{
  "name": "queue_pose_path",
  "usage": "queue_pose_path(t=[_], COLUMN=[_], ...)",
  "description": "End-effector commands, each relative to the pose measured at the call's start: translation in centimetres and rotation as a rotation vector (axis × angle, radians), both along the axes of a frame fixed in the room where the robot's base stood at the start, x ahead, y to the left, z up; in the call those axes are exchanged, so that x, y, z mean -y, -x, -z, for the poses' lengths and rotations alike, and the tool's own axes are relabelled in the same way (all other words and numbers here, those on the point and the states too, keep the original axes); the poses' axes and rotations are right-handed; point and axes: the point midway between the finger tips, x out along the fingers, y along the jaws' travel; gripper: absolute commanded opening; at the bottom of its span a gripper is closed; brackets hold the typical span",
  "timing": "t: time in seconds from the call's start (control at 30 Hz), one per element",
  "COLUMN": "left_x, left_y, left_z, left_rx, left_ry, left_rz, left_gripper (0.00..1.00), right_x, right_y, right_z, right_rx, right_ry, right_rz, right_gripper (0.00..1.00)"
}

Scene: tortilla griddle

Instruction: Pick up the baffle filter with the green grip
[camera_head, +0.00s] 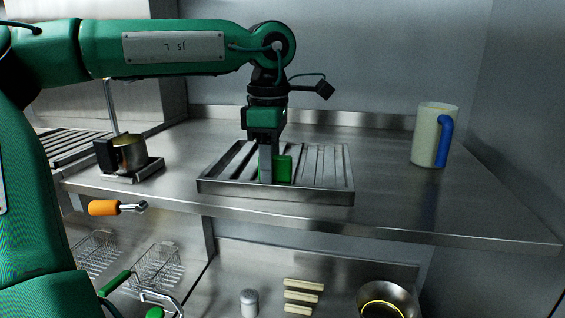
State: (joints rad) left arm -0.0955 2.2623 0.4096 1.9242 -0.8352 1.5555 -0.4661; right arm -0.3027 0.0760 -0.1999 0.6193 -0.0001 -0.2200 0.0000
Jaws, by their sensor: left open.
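The baffle filter (319,177) is a flat metal tray with raised slats, lying on the steel counter in the middle of the view. Its green grip (284,168) stands up from the slats left of its middle. My left gripper (268,172) points straight down over the filter, with its fingers at the green grip. The near finger covers part of the grip, so I cannot tell whether they touch. The gripper is open. My right gripper is not in view.
A cream pitcher with a blue handle (434,135) stands on the counter at right. A small pot (129,153) sits at left, near an orange-handled tool (104,208). Wire baskets (156,267) and a bowl (388,299) are below.

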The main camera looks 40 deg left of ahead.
Motion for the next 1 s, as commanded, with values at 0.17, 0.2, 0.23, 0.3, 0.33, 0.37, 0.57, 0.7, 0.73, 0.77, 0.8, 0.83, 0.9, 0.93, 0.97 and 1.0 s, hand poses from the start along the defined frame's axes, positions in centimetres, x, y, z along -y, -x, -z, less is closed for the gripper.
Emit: queue_pose_path(t=[0.17,0.2,0.23,0.3,0.33,0.37,0.57,0.7,0.73,0.77,0.8,0.83,0.9,0.93,0.97,1.0], left_x=[0.0,0.0,0.0,0.0,0.0,0.0,0.0,0.0,0.0,0.0,0.0,0.0,0.0,0.0,0.0,0.0], left_y=[0.0,0.0,0.0,0.0,0.0,0.0,0.0,0.0,0.0,0.0,-0.1,-0.1,-0.1,-0.1,-0.1,-0.1], left_z=[0.0,0.0,0.0,0.0,0.0,0.0,-0.1,-0.2,-0.2,-0.3,-0.5,-0.6,-1.0,-1.3,-1.5,-1.9], left_rx=[0.000,0.000,0.000,0.000,0.000,0.000,0.002,0.002,0.002,0.003,0.003,0.004,0.004,0.005,0.005,0.005], left_ry=[0.000,0.000,0.000,0.000,0.000,0.000,0.000,0.000,0.000,-0.001,-0.001,-0.001,-0.001,-0.001,-0.001,-0.001], left_rz=[0.000,0.000,0.000,0.000,0.000,0.000,0.000,0.000,0.000,0.000,0.000,0.000,-0.001,-0.001,-0.001,-0.002], left_gripper=[0.22,0.14,0.08,0.00,0.00,0.00,0.00,0.00,0.00,0.00,0.00,0.00,0.00,0.00,0.00,0.00], right_x=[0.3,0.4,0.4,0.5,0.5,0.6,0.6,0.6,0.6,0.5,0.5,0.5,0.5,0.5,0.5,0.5], right_y=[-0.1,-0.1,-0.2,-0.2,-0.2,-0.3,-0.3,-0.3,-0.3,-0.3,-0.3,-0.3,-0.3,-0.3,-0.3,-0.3], right_z=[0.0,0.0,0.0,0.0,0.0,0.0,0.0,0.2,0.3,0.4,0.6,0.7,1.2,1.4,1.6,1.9], right_rx=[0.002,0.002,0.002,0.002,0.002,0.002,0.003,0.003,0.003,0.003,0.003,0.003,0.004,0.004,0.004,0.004], right_ry=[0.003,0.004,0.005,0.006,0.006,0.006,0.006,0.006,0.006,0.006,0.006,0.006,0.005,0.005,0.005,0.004], right_rz=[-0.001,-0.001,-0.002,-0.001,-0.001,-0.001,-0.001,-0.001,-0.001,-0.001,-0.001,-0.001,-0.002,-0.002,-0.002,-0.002], right_gripper=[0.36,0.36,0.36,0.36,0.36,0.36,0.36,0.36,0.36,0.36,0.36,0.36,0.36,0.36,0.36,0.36])
